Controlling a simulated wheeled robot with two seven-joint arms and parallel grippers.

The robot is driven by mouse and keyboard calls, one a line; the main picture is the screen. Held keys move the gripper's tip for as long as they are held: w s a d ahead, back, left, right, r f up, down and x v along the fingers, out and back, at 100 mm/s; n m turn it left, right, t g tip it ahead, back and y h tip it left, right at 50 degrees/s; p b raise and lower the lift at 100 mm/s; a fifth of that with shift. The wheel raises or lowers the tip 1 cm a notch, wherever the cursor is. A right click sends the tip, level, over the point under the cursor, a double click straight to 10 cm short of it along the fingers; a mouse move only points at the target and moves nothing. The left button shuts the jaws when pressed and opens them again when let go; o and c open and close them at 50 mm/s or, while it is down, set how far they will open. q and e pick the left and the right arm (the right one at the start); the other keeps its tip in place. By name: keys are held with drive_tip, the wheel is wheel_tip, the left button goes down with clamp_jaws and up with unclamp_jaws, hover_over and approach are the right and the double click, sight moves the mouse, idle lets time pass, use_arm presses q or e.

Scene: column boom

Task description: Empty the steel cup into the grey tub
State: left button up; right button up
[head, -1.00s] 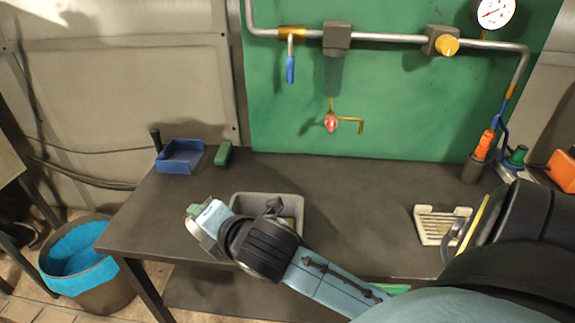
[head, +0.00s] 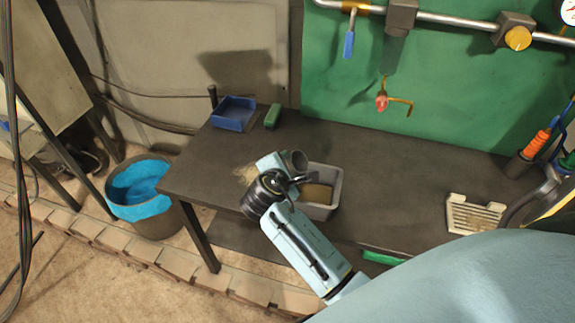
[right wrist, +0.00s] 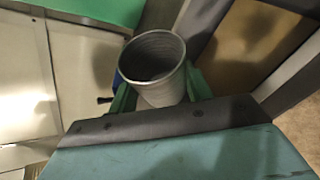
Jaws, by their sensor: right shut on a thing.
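The steel cup (head: 297,161) is held by my right gripper (head: 286,164) just beyond the left back edge of the grey tub (head: 338,190). The cup is tilted, with its dark mouth showing in the head view. In the right wrist view, the cup (right wrist: 153,68) sits between green fingers, and the part of its inside that shows is grey and bare; its bottom is hard to make out. Brown grainy material lies in the tub, which also shows in the right wrist view (right wrist: 288,72). My left gripper is not in view.
A brown grainy patch (head: 245,173) lies on the dark table (head: 390,165) left of my gripper. A blue tray (head: 234,114) and a green block (head: 272,116) stand at the back left. A slotted cream tray (head: 474,214) is at right. A blue-lined bin (head: 142,190) stands on the floor.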

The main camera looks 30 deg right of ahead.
sight(290, 157)
drive_tip(key=shift+s+d+r+n+g+h+p, duration=0.1)
drive_tip(key=shift+r+n+g+h+p, duration=0.3)
drive_tip(key=shift+r+p, duration=0.85)
drive_tip(key=shift+a+r+n+g+h+p, duration=0.15)
drive_tip(key=shift+r+n+p, duration=0.4)
drive_tip(key=shift+p, duration=1.3)
drive_tip(key=shift+s+d+r+n+g+h+p, duration=0.15)
drive_tip(key=shift+r+n+g+h+p, duration=0.15)
drive_tip(key=shift+r+p, duration=1)
drive_tip(key=shift+d+n+g+h, duration=0.1)
drive_tip(key=shift+n+g+h, duration=0.15)
drive_tip(key=shift+n+g, duration=0.15)
drive_tip(key=shift+s+d+r+n+g+h, duration=0.2)
drive_tip(key=shift+r+n+g+h, duration=0.2)
drive_tip(key=shift+r+n, duration=0.15)
drive_tip(key=shift+s+d+r+n+g+h, duration=0.1)
drive_tip(key=shift+s+r+n+g+h, duration=0.15)
drive_tip(key=shift+r+n+h, duration=0.25)
drive_tip(key=shift+f, duration=0.1)
